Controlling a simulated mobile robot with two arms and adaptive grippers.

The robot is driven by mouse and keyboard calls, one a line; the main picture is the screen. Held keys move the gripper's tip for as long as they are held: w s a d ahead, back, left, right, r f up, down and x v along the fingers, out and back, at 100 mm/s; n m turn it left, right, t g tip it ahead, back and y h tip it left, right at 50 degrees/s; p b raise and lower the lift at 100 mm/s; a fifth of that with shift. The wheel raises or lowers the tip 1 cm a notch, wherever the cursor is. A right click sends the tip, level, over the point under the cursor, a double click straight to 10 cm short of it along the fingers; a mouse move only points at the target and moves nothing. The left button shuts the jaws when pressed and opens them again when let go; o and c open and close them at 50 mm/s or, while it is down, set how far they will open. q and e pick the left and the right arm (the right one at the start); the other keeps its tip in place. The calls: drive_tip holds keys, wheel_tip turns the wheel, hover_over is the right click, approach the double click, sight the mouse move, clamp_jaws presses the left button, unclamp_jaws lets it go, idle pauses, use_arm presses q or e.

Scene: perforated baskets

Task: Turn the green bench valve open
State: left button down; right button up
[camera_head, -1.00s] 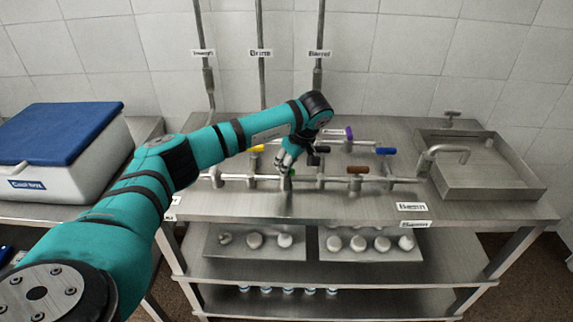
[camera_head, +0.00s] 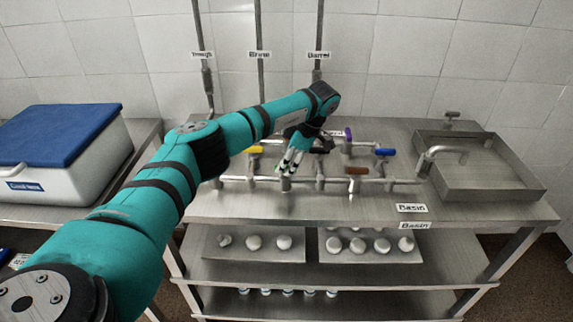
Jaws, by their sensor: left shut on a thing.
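The green bench valve sits on the front pipe of the steel bench. Only small bits of its green handle (camera_head: 279,169) show, the rest hidden by my left gripper. My left gripper (camera_head: 287,168) reaches down from above right and is shut on the green handle, its fingers slanting to the lower left. My right gripper is not in view.
Other handles stand close by: yellow (camera_head: 254,150), black (camera_head: 319,151), purple (camera_head: 348,134), blue (camera_head: 386,152) and brown (camera_head: 357,171). A steel basin (camera_head: 513,187) with a tap is at the right. A blue-lidded cooler (camera_head: 60,175) stands left.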

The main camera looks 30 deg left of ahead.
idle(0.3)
use_arm(q)
drive_tip(key=c, duration=1.3)
unclamp_jaws()
drive_tip(key=shift+o, duration=0.2)
drive_tip(key=v, duration=1.2)
drive_tip(key=shift+a, duration=0.25)
